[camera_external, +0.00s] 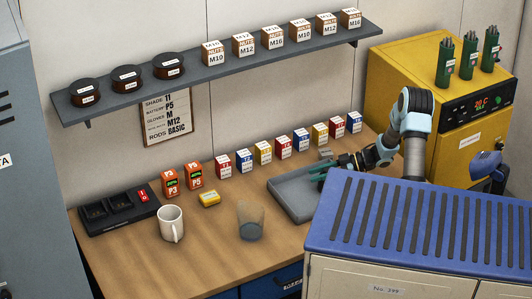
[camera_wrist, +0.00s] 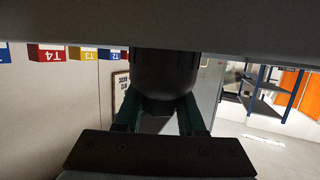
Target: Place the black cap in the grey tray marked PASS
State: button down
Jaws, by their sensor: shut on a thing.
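The grey tray (camera_external: 285,201) lies on the wooden workbench, right of centre in the external view. No PASS mark can be read on it. My gripper (camera_external: 320,170) is over the back right part of the tray, with its green fingers pointing left. In the wrist view my gripper (camera_wrist: 160,116) is shut on a dark, rounded thing, seemingly the black cap (camera_wrist: 165,72), which sits between the two fingers. The cap cannot be made out in the external view. Whether it touches the tray cannot be told.
A row of small coloured boxes (camera_external: 264,152) stands behind the tray. A clear cup (camera_external: 250,222) and a white mug (camera_external: 171,223) stand to its left. A blue-topped cabinet (camera_external: 420,225) blocks the front right. A yellow oven (camera_external: 390,70) stands behind my arm.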

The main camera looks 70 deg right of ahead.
jog(key=shift+f, duration=0.15)
jog(key=c, duration=0.5)
grip_release()
jog(key=b+v, duration=0.3)
jog(key=v, duration=0.9)
